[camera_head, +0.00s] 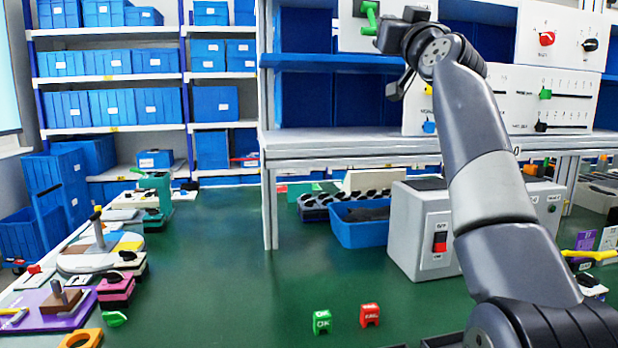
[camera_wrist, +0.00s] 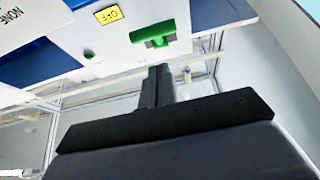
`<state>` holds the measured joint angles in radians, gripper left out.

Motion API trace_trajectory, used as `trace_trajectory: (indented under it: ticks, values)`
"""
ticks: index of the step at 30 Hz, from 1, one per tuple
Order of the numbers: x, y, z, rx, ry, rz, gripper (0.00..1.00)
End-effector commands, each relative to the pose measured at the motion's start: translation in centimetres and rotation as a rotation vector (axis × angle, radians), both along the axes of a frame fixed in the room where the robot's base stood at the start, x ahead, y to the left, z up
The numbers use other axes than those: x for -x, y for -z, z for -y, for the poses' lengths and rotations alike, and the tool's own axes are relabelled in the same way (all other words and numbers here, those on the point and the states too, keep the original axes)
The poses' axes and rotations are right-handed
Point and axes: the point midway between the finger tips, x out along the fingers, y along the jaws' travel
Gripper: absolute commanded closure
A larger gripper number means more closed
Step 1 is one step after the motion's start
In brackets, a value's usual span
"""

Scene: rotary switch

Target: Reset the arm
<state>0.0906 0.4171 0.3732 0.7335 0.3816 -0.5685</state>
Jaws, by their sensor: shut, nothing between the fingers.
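My arm reaches up across the right side of the head view, and my gripper (camera_head: 389,40) is raised just below a green rotary switch handle (camera_head: 369,16) on a white panel (camera_head: 352,38). In the wrist view my gripper (camera_wrist: 157,70) shows its dark fingers together and empty. The green handle (camera_wrist: 153,34) lies just beyond the fingertips, with a small gap visible. A yellow label reading OFF (camera_wrist: 108,15) is on the panel to its left.
A grey workbench (camera_head: 340,142) stands under the panels. More panels with red, black and green knobs (camera_head: 546,39) are at right. A grey switch box (camera_head: 412,235), a blue bin (camera_head: 360,232) and small OK and FAIL blocks (camera_head: 370,314) rest on the green surface below.

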Motion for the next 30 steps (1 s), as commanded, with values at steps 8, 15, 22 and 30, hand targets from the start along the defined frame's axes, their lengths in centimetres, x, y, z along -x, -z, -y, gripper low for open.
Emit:
trace_trajectory:
  ticks: [8,15,22,30]
  values:
    - [-1.5,0.9,0.4,0.001,-0.002,-0.013,1.0]
    - [-1.7,0.9,0.4,0.0,-0.002,-0.014,1.0]
    - [-1.4,1.0,0.4,0.001,-0.003,-0.015,1.0]
    - [1.0,1.3,0.0,-0.003,-0.014,-0.029,1.0]
